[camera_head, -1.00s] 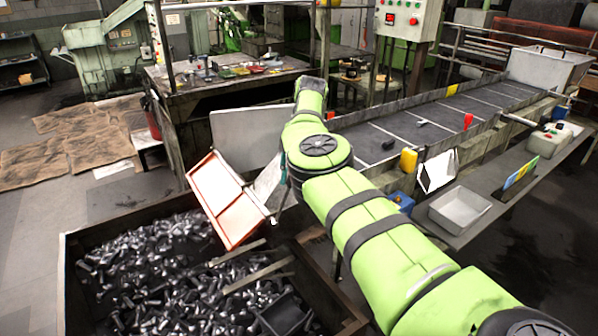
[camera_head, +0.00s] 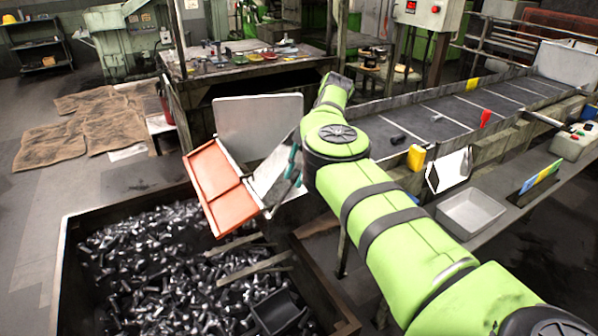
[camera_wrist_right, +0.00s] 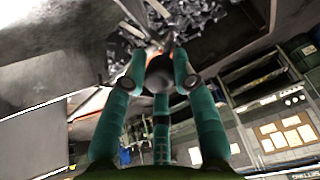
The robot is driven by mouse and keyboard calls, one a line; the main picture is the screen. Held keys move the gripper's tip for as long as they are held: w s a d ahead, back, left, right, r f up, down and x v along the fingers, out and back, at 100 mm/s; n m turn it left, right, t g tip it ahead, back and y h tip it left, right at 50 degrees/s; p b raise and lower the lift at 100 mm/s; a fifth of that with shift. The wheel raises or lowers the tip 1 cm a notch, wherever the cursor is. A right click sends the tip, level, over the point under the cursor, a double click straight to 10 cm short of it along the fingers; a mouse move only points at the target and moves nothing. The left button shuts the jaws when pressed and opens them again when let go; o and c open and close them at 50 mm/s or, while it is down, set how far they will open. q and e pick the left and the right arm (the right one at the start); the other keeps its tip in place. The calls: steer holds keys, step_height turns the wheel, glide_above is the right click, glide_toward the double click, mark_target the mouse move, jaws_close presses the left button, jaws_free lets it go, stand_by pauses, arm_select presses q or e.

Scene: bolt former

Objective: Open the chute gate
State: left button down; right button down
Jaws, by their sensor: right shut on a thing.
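An orange chute tray (camera_head: 215,178) tilts over the near bin. A shiny metal plate (camera_head: 268,178), which looks like the chute gate, stands along its right side. My right gripper (camera_head: 293,165) is at this plate's right edge, partly hidden by my green arm. In the right wrist view, the teal fingers of my right gripper (camera_wrist_right: 160,75) close around a dark rounded knob (camera_wrist_right: 159,76), apparently the gate's handle. How the knob joins the plate is hidden. My left gripper is in neither view.
A bin of dark bolts (camera_head: 170,260) lies below the chute, with a small dark scoop (camera_head: 279,312) in it. A grey panel (camera_head: 255,115) stands behind the chute. A conveyor (camera_head: 440,125) and a grey tray (camera_head: 470,213) are to the right of my arm.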

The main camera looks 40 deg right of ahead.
steer(key=shift+s+d+f, duration=0.15)
steer(key=shift+f, duration=0.1)
steer(key=c, duration=1)
jaws_free()
steer(key=shift+d, duration=0.15)
steer(key=shift+r, duration=0.25)
steer(key=v, duration=0.7)
steer(key=shift+d, duration=0.1)
